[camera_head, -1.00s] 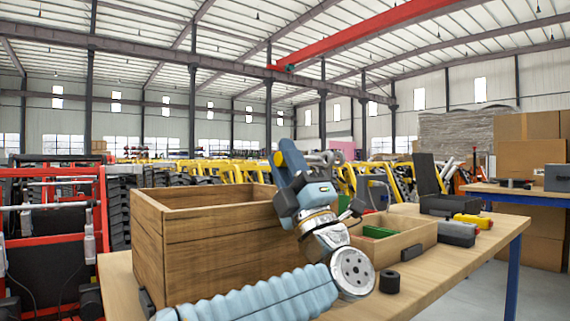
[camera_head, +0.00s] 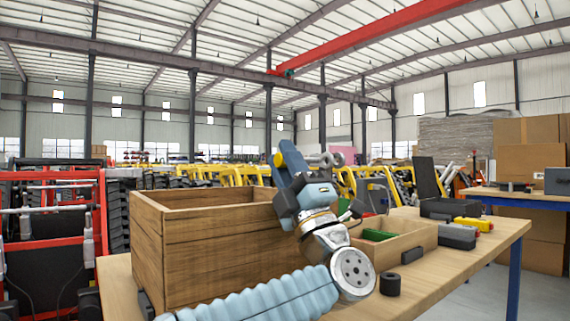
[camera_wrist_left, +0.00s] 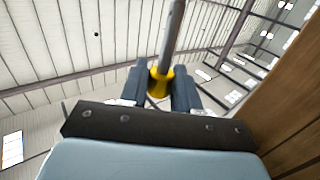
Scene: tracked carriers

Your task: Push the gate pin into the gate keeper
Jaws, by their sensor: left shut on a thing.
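My left gripper (camera_head: 289,165) is raised beside a large wooden box in the head view, its arm coming in from the lower left. In the left wrist view its two dark fingers (camera_wrist_left: 160,88) are shut on a yellow collar with a grey rod, which looks like the gate pin (camera_wrist_left: 170,40). The rod runs up the picture, away from the fingers. The pin's far end is out of that view. I cannot make out the gate keeper in either view. My right gripper is not in view.
The wooden box (camera_head: 205,250) stands close on the table (camera_head: 455,268); its side also fills the right of the left wrist view. A low wooden tray (camera_head: 415,238), a black ring (camera_head: 390,284) and a yellow item (camera_head: 473,222) lie to the right. Red-framed machinery (camera_head: 45,255) stands left.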

